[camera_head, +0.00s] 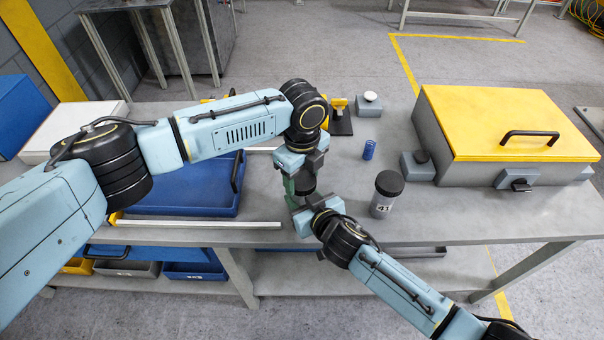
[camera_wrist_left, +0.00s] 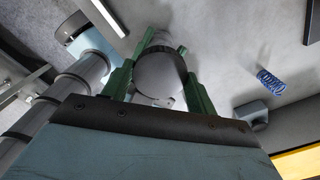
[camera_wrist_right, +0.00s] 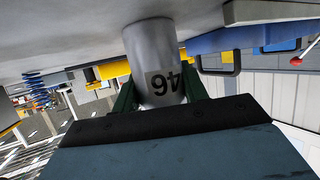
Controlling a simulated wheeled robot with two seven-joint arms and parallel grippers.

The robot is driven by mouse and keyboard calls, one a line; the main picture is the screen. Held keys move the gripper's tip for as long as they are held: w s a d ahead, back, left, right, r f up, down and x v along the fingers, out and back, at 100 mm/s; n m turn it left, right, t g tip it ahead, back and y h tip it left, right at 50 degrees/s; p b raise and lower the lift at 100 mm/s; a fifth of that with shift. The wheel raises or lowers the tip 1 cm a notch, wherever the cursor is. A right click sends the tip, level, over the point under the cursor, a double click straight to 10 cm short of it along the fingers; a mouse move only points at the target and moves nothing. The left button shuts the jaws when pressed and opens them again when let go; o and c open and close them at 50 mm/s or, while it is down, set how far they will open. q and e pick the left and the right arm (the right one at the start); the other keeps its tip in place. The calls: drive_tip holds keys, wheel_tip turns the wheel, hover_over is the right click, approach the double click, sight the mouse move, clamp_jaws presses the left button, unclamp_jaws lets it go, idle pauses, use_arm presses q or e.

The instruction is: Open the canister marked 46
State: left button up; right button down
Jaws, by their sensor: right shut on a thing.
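The canister marked 46 (camera_wrist_right: 158,60) is a grey cylinder with its label upside down in the right wrist view. My right gripper (camera_wrist_right: 160,95) is shut on it, with a green finger on each side. In the left wrist view the canister's round top (camera_wrist_left: 160,76) with a dark ribbed rim lies between my left gripper's green fingers (camera_wrist_left: 163,85). My left gripper is open around it. In the head view my left gripper (camera_head: 300,184) comes down from above and my right gripper (camera_head: 312,204) comes in from the front. The canister is mostly hidden there.
A second canister, marked 41 (camera_head: 384,205), with a dark lid stands just right of my grippers. A grey box with a yellow lid (camera_head: 500,115) fills the right side. A blue tray (camera_head: 185,203) lies to the left.

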use_arm(q)
drive_tip(key=shift+c, duration=1.4)
drive_tip(key=n, duration=0.6)
drive_tip(key=shift+n, duration=0.4)
drive_tip(key=o, duration=1.1)
